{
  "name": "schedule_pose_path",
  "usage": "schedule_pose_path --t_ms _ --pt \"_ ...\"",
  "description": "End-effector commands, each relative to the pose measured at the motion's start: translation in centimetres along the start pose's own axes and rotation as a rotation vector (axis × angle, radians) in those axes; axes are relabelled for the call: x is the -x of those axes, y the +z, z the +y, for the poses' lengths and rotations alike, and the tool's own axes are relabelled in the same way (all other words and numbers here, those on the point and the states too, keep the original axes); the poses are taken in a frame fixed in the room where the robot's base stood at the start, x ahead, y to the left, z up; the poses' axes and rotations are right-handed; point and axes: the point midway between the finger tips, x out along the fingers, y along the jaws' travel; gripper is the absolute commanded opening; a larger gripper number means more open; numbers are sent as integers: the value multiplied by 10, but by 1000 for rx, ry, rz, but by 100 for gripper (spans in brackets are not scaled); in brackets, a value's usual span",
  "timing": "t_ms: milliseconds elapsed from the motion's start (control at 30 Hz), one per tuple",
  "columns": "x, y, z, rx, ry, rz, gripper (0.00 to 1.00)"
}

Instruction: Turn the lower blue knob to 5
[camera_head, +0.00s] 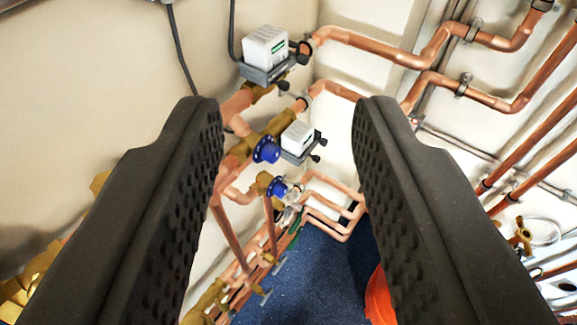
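My gripper (290,115) shows large in the camera_head view, its two black ridged fingers wide apart with nothing between them. Beyond and between the fingers, two blue knobs sit on brass fittings of the copper manifold. The upper blue knob (266,149) is at the middle left. The lower blue knob (278,187) is just below it and a little to the right. Both knobs are apart from the fingers and look farther away. The marks on the knobs are too small to read.
A white box (265,46) and a smaller white box (297,137) are mounted by the pipes. Copper pipes (375,42) run along the wall to the upper right. An orange object (378,298) stands on the blue floor (318,270). A brass valve (522,236) is at right.

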Motion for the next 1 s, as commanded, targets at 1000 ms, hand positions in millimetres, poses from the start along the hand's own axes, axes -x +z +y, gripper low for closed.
schedule_pose_path --t_ms 1000 --pt "-189 -5 130 620 264 169 50"
